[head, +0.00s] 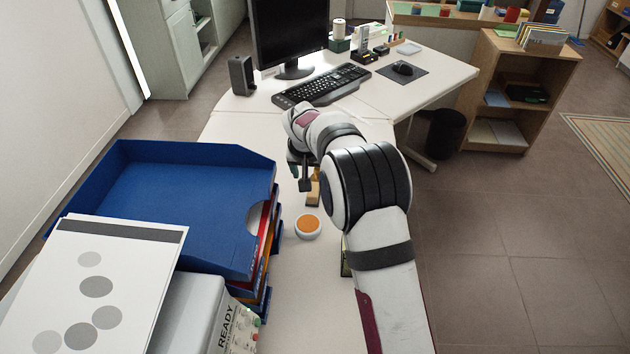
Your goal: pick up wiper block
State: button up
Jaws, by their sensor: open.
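My white and black arm reaches over the white desk, and my gripper (301,182) points down with its dark fingers open. A small tan and dark block (314,188), possibly the wiper block, shows just right of the fingers. My arm hides part of it, and I cannot tell whether the fingers touch it. Another dark and yellowish item (346,262) is mostly hidden behind my arm, so I cannot tell what it is.
A round white dish with an orange top (308,226) stands nearer on the desk (300,290). Stacked blue trays (185,152) rise at left, beside a grey box marked READY (190,318). A keyboard (322,85), monitor (288,30) and speaker (242,75) stand behind.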

aim_at(313, 194)
jog(key=x, duration=1.2)
jog(key=shift+s, duration=0.1)
grip_shut()
